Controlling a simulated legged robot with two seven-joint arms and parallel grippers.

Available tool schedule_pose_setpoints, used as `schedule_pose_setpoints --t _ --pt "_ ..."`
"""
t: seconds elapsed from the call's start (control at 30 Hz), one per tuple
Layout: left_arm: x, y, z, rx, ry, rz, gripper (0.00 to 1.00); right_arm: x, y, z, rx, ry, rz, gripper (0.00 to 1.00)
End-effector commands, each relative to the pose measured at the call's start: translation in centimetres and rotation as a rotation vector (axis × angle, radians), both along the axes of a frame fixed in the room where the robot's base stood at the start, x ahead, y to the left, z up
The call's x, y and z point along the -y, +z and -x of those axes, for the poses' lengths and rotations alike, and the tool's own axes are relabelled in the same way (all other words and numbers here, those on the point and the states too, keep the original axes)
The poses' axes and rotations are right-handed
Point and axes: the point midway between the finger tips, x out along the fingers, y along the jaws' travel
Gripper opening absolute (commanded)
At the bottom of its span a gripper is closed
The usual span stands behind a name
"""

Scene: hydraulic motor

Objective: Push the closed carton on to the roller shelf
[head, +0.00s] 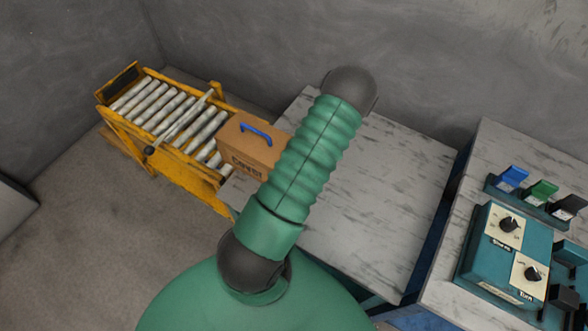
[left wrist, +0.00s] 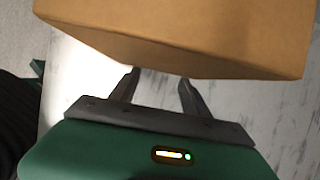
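The closed brown carton (head: 240,143) has a blue handle on top and dark lettering on its side. In the head view it stands upright at the left end of the grey table, against the right end of the yellow roller shelf (head: 205,180). My green arm hides its right part. The carton (left wrist: 190,30) also fills the top of the left wrist view. My left gripper (left wrist: 158,82) has its two fingers apart, with nothing between them, and its tips at the carton's lower edge. I cannot tell whether they touch it. My right gripper is out of view.
The grey streaked table (head: 385,190) is bare to the right of the carton. A second table on the right holds a teal control box (head: 510,255) with knobs and several coloured switches. Walls stand behind.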

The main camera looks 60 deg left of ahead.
Motion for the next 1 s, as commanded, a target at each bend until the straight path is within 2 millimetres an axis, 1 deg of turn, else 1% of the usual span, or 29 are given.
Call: schedule_pose_setpoints --t 0.3,1.0 --pt "-0.5 0.1 0.3 -0.004 0.004 -0.004 0.55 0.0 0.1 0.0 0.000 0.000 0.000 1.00" --pt "-5.1 0.1 2.6 -0.005 0.004 -0.004 0.55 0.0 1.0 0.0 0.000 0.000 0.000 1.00"
